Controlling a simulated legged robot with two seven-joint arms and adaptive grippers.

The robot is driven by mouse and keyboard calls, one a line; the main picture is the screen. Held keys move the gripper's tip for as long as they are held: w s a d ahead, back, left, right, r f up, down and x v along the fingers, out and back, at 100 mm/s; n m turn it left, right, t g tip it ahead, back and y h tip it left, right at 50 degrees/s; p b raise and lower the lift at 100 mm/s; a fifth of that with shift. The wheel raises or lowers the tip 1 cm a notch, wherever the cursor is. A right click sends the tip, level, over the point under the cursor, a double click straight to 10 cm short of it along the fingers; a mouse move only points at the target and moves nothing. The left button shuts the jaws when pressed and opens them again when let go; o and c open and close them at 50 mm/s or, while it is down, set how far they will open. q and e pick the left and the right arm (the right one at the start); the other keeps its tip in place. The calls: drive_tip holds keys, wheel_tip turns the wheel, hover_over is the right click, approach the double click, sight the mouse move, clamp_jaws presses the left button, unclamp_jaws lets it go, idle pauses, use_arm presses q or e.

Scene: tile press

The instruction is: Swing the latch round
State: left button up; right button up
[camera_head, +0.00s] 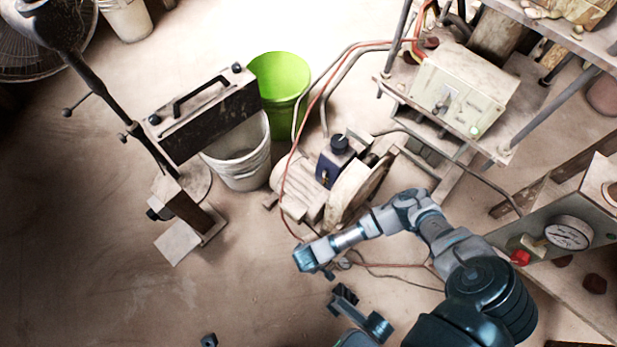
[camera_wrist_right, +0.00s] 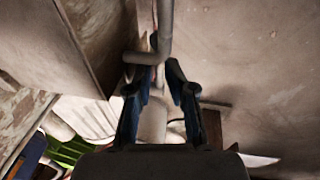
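My right gripper (camera_wrist_right: 154,80) has its two dark blue fingers apart. A grey rod with a bent end (camera_wrist_right: 164,35) comes in from the top of the right wrist view. Its bend lies at or just ahead of the fingertips, and I cannot tell whether they touch. The rod may be the latch. In the head view my right arm reaches left over the floor and ends at the right gripper (camera_head: 314,261), whose fingers are small there. My left gripper (camera_head: 360,310) shows at the bottom edge, partly cut off. Its dark finger parts stand apart with nothing visible between them.
A black box with a handle (camera_head: 206,112) stands on a post at left. A white bucket (camera_head: 240,158), a green bucket (camera_head: 281,85) and a motor unit (camera_head: 303,197) stand behind my right arm. A gauge panel (camera_head: 569,233) is at right.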

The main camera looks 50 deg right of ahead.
drive_tip(key=v, duration=1.2)
drive_tip(key=shift+f, duration=0.1)
